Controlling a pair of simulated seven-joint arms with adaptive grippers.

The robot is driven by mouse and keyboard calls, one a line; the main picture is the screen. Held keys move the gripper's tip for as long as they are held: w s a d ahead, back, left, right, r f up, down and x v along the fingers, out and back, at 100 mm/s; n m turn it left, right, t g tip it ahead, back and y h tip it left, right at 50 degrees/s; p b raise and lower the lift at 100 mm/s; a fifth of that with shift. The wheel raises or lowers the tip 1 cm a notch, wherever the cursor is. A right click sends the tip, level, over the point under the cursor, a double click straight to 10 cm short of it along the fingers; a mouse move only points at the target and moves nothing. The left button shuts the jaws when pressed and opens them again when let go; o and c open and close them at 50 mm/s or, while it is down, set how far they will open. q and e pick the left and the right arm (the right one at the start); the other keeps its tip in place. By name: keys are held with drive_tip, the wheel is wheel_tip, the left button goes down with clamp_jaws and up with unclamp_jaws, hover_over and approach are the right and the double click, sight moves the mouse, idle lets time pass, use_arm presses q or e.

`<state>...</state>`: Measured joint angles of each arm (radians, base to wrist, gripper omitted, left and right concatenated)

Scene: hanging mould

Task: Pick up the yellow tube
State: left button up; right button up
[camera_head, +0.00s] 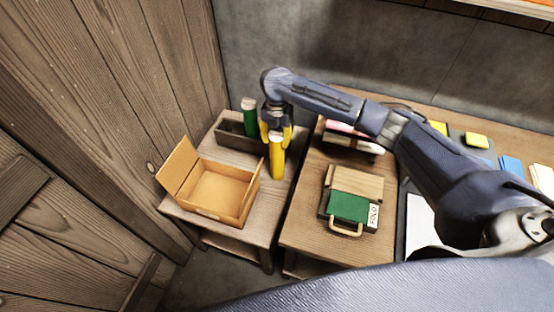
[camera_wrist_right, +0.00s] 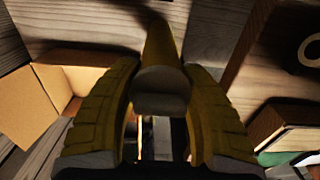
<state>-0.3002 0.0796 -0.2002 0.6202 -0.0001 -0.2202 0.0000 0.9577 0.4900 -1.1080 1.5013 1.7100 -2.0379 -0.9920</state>
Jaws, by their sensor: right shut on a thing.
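The yellow tube (camera_head: 277,158) is upright at the right side of the small left table, in front of a dark holder. My right gripper (camera_head: 277,132) comes down over the tube's top end, with its yellow fingers on either side of it. In the right wrist view, the tube (camera_wrist_right: 160,60) runs away between the two fingers (camera_wrist_right: 160,105), which are shut on it. I cannot tell whether the tube's lower end touches the table. My left gripper is not in view.
An open cardboard box (camera_head: 222,190) stands left of the tube. A green tube (camera_head: 250,117) is upright at the dark holder (camera_head: 234,136). The right table (camera_head: 300,238) bears a green and wooden folding board (camera_head: 350,207). A gap separates the tables.

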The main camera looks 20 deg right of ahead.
clamp_jaws()
drive_tip(key=shift+r, duration=0.15)
